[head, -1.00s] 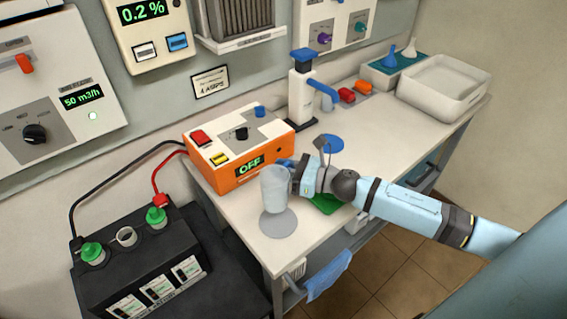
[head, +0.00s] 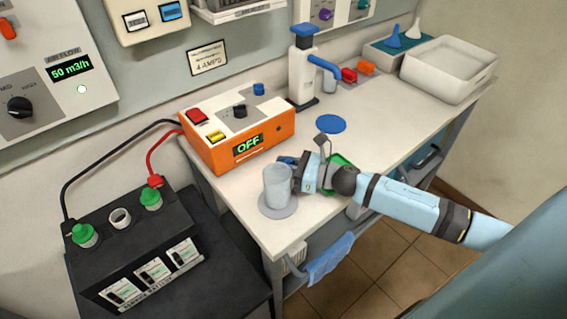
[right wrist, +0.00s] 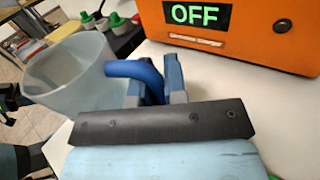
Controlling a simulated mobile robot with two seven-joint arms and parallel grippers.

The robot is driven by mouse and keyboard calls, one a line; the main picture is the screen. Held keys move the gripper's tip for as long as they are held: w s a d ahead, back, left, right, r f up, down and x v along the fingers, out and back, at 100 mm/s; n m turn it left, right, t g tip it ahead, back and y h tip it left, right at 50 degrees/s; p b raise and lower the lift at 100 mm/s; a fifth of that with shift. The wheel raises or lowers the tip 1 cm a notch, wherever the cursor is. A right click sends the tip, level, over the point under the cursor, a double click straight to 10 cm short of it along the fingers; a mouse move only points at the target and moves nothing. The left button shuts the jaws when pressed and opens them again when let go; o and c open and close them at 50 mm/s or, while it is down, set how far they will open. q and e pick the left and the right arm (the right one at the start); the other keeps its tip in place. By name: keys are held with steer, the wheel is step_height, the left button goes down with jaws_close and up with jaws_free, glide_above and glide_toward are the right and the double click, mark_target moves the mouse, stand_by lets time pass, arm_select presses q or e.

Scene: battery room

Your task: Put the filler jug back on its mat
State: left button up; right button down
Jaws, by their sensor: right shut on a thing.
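The filler jug (head: 277,186) is a clear, cup-shaped vessel, upright at the front left corner of the bench. A round grey mat (head: 291,210) is directly beneath it, and its rim shows around the jug's base. I cannot tell whether the base touches the mat or hangs just above it. My right gripper (head: 292,166) is shut on the jug's blue handle, on the jug's right side. In the right wrist view the fingers (right wrist: 162,78) close around the blue handle, with the jug's body (right wrist: 68,72) to the left.
An orange charger (head: 225,150) reading OFF stands close behind the jug. A blue round mat (head: 330,123) and a green one (head: 340,160) lie farther right. A black battery (head: 135,250) with green caps is at left. A white tray (head: 450,66) stands at the far end.

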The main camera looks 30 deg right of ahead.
steer(key=shift+f+b, duration=0.45)
steer(key=shift+f, duration=0.05)
stand_by(0.4)
steer(key=c, duration=1.1)
jaws_free()
steer(key=shift+s+d, duration=0.2)
steer(key=shift+s, duration=0.1)
steer(key=b+v, duration=0.1)
steer(key=v, duration=1.1)
steer(key=shift+s+d+b, duration=0.25)
steer(key=shift+s+b, duration=0.1)
steer(key=shift+b, duration=0.05)
steer(key=shift+s+d+r, duration=0.1)
steer(key=shift+d, duration=0.05)
